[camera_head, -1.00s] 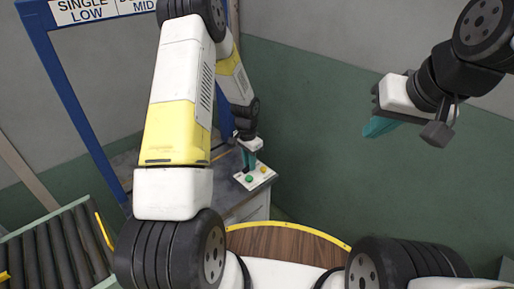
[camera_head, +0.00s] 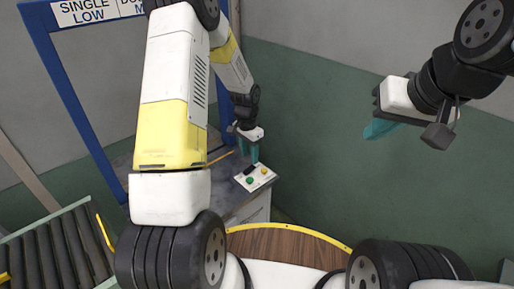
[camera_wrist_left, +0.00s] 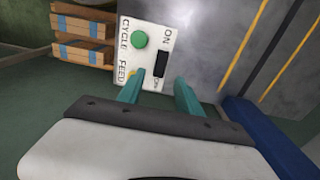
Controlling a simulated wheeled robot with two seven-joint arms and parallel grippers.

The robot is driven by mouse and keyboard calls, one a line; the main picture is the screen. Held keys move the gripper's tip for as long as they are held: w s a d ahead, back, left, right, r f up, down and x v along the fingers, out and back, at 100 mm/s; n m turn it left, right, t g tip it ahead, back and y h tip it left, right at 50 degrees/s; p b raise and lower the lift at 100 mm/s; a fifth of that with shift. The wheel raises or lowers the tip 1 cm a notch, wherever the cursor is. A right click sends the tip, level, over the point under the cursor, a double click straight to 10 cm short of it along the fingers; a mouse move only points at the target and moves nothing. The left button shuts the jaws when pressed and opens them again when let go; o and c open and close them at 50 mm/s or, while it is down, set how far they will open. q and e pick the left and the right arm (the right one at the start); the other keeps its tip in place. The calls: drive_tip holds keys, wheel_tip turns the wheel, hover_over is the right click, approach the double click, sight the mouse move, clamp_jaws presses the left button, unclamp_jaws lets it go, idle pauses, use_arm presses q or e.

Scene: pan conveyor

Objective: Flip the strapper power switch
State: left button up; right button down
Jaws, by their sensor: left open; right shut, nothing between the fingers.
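The control panel (camera_head: 257,179) is a white plate on the corner of the grey cabinet top. In the left wrist view the panel (camera_wrist_left: 151,30) carries a green button (camera_wrist_left: 139,39), a yellow button (camera_wrist_left: 132,74) partly hidden by a finger, and a black rocker switch (camera_wrist_left: 161,64) beside the word ON. I cannot tell which way the rocker is tipped. My left gripper (camera_head: 249,150) is open just above and behind the panel; its teal fingers (camera_wrist_left: 158,92) point at the panel's lower end, apart from the switch. My right gripper (camera_head: 376,129) is shut and empty, out to the right.
A blue frame (camera_head: 75,100) with a sign stands at the left. A roller conveyor (camera_head: 55,250) lies at the lower left. A round wooden surface with a yellow rim (camera_head: 290,244) is in front of me.

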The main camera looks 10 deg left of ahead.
use_arm(q)
drive_tip(key=shift+r, duration=1.45)
wheel_tip(320, 180, up, 10)
drive_tip(key=n+t, duration=0.1)
hover_over(249, 169)
drive_tip(key=s, duration=0.2)
drive_tip(key=s+r+n+t, duration=0.2)
drive_tip(key=s+r, duration=0.6)
drive_tip(key=r, duration=0.3)
drive_tip(key=s+d+r+n+t+h, duration=0.1)
drive_tip(key=s+r+n, duration=0.1)
drive_tip(key=s+r, duration=0.2)
drive_tip(key=s+r+n+t+h, duration=0.1)
drive_tip(key=s+r, duration=0.3)
drive_tip(key=s, duration=0.7)
drive_tip(key=shift+s+d+n+t, duration=0.3)
drive_tip(key=shift+d+n+t, duration=0.1)
drive_tip(key=shift+n, duration=0.1)
drive_tip(key=shift+c, duration=0.2)
